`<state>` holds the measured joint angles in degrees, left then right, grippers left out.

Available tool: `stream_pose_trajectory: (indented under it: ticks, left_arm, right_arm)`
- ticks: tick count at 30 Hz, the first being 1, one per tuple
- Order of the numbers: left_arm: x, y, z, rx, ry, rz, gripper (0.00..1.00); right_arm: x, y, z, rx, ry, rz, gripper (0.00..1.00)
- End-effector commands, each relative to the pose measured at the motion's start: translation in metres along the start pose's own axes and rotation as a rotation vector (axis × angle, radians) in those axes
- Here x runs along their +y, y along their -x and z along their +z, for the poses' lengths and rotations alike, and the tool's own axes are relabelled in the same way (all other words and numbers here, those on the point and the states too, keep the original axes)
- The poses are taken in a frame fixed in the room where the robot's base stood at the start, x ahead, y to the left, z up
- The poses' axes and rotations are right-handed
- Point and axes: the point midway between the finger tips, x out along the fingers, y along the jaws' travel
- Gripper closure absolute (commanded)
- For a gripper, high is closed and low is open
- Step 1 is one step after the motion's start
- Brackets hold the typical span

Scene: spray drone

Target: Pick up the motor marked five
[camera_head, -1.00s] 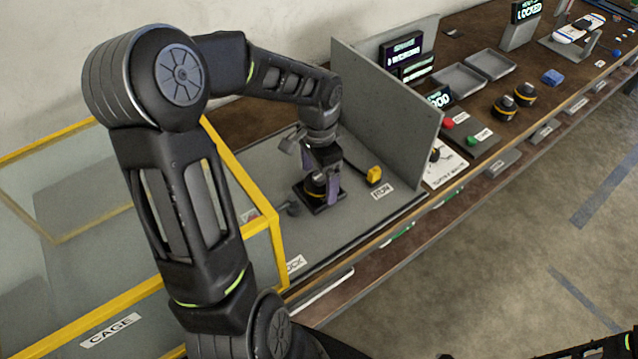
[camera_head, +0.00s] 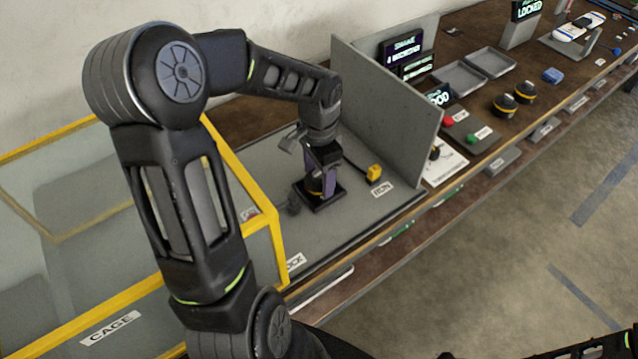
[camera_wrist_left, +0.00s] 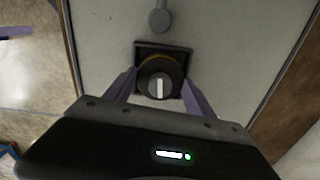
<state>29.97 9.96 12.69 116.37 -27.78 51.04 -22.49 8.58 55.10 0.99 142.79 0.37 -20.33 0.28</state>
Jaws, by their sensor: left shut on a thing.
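A dark round motor (camera_wrist_left: 160,86) with a white bar on top and a yellow ring sits on a black square base (camera_wrist_left: 163,47) on the grey mat. It shows in the head view (camera_head: 314,186) low between my fingers. I cannot read a number on it. My left gripper (camera_head: 322,184) points down over it, its purple fingers on either side. In the left wrist view the gripper (camera_wrist_left: 158,88) is shut on the motor. The motor still sits at its base. My right gripper is not in view.
A yellow-framed clear cage (camera_head: 272,225) stands left of the mat. A grey upright panel (camera_head: 390,110) stands right of it. A yellow block (camera_head: 374,173) on a cable lies near the panel. Two black-and-yellow round parts (camera_head: 514,99) stand further right.

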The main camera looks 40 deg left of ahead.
Motion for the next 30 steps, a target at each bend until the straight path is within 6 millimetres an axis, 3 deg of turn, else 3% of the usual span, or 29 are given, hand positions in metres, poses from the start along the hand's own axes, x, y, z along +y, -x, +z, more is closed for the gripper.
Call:
stream_pose_trajectory:
  ticks: [21, 30]
  left_arm:
    - [-0.0001, 0.0, 0.0, 0.0, 0.0, 0.0, 1.0]
    - [-0.0004, 0.0009, -0.0005, 0.002, 0.0, -0.001, 1.0]
  right_arm:
    - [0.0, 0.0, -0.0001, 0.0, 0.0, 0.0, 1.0]
    - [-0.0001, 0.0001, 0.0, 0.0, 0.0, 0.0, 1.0]
